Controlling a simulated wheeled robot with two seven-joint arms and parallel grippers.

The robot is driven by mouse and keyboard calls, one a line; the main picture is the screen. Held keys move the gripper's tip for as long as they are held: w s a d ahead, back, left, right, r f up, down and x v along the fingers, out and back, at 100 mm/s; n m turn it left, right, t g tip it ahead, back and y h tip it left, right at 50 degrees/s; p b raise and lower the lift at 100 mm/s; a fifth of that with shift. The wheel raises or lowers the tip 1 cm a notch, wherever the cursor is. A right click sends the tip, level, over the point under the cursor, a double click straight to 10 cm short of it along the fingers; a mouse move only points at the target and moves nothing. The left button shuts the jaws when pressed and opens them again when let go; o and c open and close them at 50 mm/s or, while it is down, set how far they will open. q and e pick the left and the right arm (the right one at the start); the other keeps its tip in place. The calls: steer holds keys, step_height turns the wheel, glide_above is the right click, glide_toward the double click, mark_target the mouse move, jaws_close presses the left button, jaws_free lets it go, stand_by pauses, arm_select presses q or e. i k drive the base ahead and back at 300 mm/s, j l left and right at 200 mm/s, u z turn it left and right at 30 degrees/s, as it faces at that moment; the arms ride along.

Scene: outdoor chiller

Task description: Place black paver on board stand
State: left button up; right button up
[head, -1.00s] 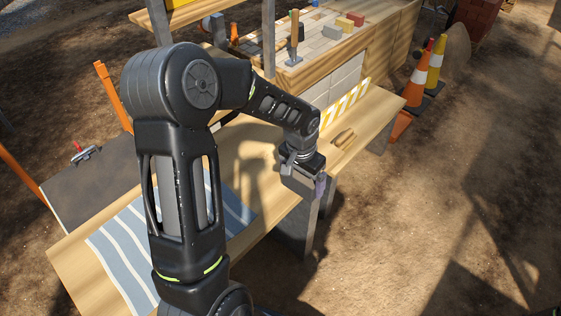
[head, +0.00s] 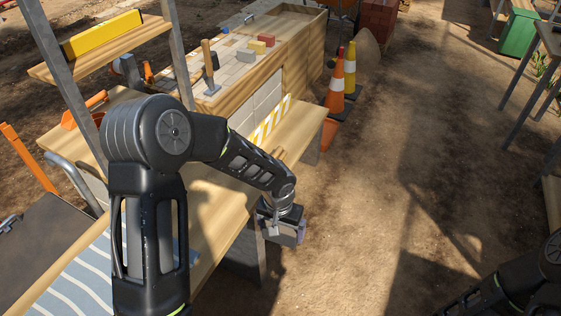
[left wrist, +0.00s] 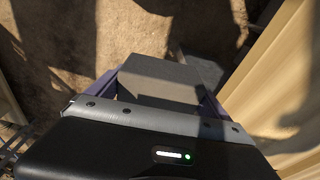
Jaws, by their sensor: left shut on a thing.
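My left gripper (head: 284,226) is shut on a dark block, the black paver (head: 281,236), held in the air just off the front edge of the wooden bench (head: 213,207). In the left wrist view the paver (left wrist: 158,80) sits between the two purple fingers, with its dark flat face showing. My right arm shows at the lower right of the head view, but its gripper is not visible. I cannot tell for sure which thing is the board stand.
A yellow-and-white striped strip (head: 270,121) is on the bench. Traffic cones (head: 337,82) stand beyond its end. Open dirt ground (head: 400,180) lies to the right.

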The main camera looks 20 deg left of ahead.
mark_target(289, 131)
steer(key=i+l, duration=0.3)
steer(key=i, duration=0.2)
steer(key=i+l+u, duration=0.1)
steer(key=i+l, duration=0.2)
steer(key=i, duration=0.2)
steer(key=i+l+u, duration=0.1)
steer(key=i+l, duration=0.25)
steer(key=i, duration=0.15)
steer(key=i+j, duration=0.2)
steer(key=i, duration=0.25)
steer(key=i+j+u, duration=0.1)
steer(key=i+j, duration=0.15)
steer(key=i, duration=0.2)
steer(key=i+j, duration=0.15)
steer(key=i, duration=0.3)
steer(key=i+j, duration=0.15)
steer(key=j, duration=0.15)
steer(key=u, duration=0.05)
